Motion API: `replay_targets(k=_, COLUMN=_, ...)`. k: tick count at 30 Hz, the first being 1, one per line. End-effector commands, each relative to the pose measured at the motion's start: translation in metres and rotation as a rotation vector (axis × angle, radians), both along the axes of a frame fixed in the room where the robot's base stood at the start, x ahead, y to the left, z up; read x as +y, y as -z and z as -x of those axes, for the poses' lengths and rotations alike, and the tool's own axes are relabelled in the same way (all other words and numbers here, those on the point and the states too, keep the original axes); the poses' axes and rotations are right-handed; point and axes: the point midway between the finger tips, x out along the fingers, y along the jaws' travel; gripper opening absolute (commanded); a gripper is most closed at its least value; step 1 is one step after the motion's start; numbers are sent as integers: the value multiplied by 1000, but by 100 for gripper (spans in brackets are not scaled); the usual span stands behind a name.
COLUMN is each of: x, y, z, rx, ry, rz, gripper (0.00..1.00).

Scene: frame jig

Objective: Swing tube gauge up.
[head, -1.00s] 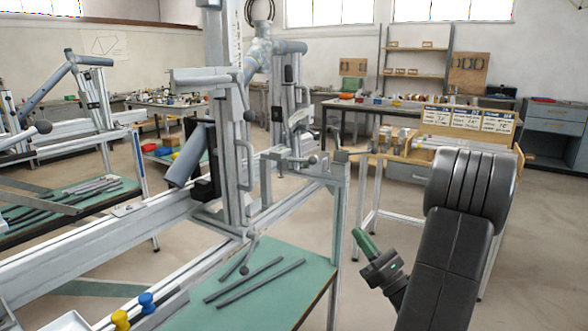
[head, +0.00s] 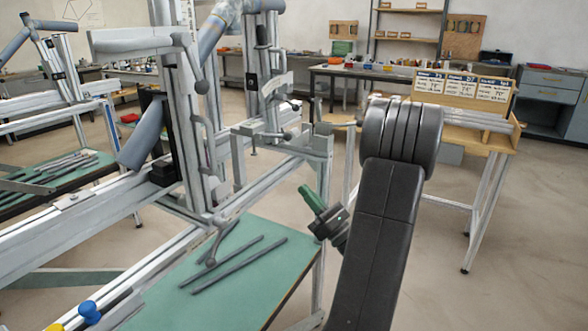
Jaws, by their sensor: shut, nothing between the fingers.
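The frame jig (head: 182,140) stands left of centre, a pale metal post and rails with levers and ball knobs. A grey tube (head: 142,135) hangs slanted on its left side, and a horizontal pale arm (head: 130,40) sits at the top. I cannot tell for sure which part is the tube gauge. A ball-ended lever (head: 213,250) points down at the foot of the post. My gripper (head: 309,194), dark with green fingers, is shut and empty. It appears right of the jig and below its right-hand bracket (head: 300,147), with no contact visible.
A green-topped bench (head: 225,290) with several dark rods lies below the jig. Yellow and blue knobs (head: 89,311) show at lower left. A wooden-topped stand (head: 470,130) with label cards is behind on the right. Open floor (head: 540,240) lies at right.

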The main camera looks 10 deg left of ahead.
Motion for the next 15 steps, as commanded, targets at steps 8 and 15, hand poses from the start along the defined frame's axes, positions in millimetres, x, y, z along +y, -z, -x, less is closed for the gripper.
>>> replay_targets(k=8, x=38, y=-31, z=-20, rx=-5, ry=-5, rz=0, gripper=0)
replay_targets(k=15, x=69, y=-61, z=-39, rx=-6, ry=-1, rz=0, gripper=0)
